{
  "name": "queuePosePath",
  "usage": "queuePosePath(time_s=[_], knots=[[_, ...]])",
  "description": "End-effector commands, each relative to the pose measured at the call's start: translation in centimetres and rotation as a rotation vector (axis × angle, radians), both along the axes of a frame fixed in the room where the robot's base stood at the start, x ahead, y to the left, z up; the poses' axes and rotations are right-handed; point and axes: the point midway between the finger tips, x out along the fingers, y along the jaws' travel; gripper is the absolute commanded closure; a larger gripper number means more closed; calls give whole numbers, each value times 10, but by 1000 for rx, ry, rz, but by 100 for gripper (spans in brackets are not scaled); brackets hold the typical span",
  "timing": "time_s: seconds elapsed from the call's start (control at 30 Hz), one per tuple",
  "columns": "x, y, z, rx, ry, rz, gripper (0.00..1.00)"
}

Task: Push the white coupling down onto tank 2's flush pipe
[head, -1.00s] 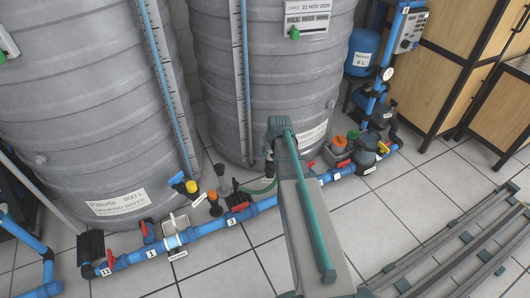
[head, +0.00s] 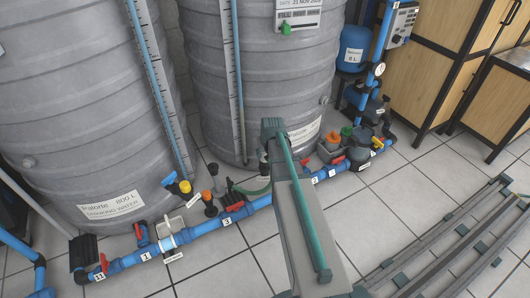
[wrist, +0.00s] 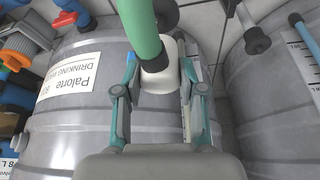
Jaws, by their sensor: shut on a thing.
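My gripper (wrist: 160,80) is shut on the white coupling (wrist: 166,78), with one teal-grey finger on each side. A thick green hose (wrist: 140,26) with a dark end comes in over the coupling and covers part of it. In the head view my arm hides my gripper and the coupling; a bit of green hose (head: 252,191) shows left of the arm. The right-hand grey tank (head: 265,85) stands behind my arm. I cannot make out tank 2's flush pipe for sure, nor whether the coupling touches it.
The left tank (head: 85,110) carries a drinking-water label (head: 111,207). A blue pipe line (head: 205,229) with red-handled valves runs along the floor before both tanks. A pump and filter group (head: 350,150) stands right of my arm. The front tiled floor is clear; rails (head: 455,243) lie at right.

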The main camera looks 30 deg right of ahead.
Motion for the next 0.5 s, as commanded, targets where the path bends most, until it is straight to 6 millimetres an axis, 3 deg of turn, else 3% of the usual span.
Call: queuePosePath(time_s=[0.2,0.5], knots=[[0,0,-23,0,-1,0,91],[0,0,-36,0,-1,0,91]])
